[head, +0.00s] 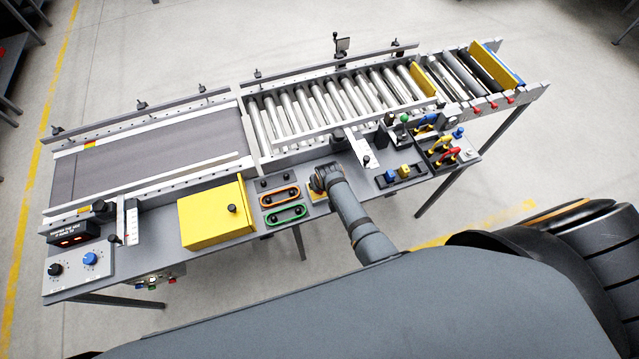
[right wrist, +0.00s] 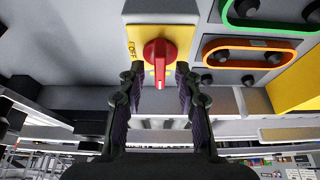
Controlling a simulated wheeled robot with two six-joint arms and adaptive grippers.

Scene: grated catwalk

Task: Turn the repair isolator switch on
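The isolator switch is a red rotary knob (right wrist: 159,52) on a yellow plate (right wrist: 133,34), seen in the right wrist view. Its grip bar runs up and down in that picture, its lower end toward my gripper. The word OFF stands on the plate left of the knob; no other label is readable. My right gripper (right wrist: 158,70) is open, with one finger on each side of the knob's lower part; I cannot tell whether either touches it. In the head view my right gripper (head: 322,180) covers most of the switch. My left gripper is not in view.
Beside the switch are orange (head: 279,197) and green (head: 286,214) framed button pairs and a yellow box (head: 216,213). Blue and yellow knobs (head: 403,171) and coloured levers (head: 445,150) sit to the right. The roller conveyor (head: 320,105) runs behind the panel.

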